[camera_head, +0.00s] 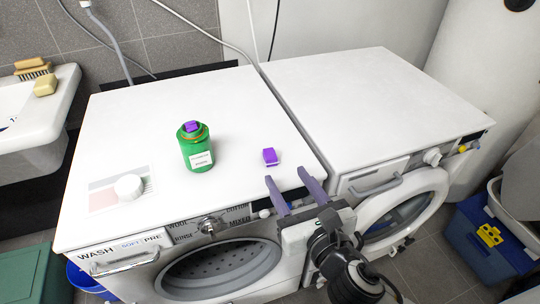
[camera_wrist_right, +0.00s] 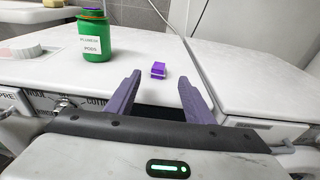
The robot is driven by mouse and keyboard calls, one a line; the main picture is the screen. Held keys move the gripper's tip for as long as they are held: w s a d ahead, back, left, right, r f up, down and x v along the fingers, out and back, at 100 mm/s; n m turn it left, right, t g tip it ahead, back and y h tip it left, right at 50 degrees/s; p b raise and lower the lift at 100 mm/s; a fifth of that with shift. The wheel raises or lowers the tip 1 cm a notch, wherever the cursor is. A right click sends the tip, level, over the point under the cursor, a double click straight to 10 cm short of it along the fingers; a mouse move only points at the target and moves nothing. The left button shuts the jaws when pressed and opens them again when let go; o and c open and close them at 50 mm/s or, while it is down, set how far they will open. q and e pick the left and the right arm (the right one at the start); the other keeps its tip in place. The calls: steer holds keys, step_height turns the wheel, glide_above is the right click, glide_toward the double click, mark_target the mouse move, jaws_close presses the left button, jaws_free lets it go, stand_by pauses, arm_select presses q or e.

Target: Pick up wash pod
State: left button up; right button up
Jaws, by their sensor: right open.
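A small purple wash pod with a pale side (camera_head: 270,157) lies on the white top of the left washing machine, near its front right. It also shows in the right wrist view (camera_wrist_right: 158,69), ahead of the fingers and between their lines. My right gripper (camera_head: 293,188) is open and empty at the machine's front edge, short of the pod and not touching it. The same gripper shows in the right wrist view (camera_wrist_right: 160,90). A green jar (camera_head: 197,150) labelled as pods stands upright left of the pod, with purple showing at its mouth. My left gripper is not in view.
The left machine's top (camera_head: 230,105) is mostly clear around the pod. A second white machine (camera_head: 370,95) with an open round door (camera_head: 405,215) stands to the right. A sink (camera_head: 35,120) is at far left, and a blue box (camera_head: 490,240) is on the floor at right.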

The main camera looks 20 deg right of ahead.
mark_target(271, 155)
steer(key=w, duration=0.3)
steer(key=w+f, duration=0.1)
steer(key=w, duration=0.5)
steer(key=shift+w+a+f, duration=0.15)
steer(key=shift+a+f, duration=0.05)
steer(key=shift+f, duration=0.15)
steer(key=shift+c, duration=0.2)
steer(key=c, duration=1.1)
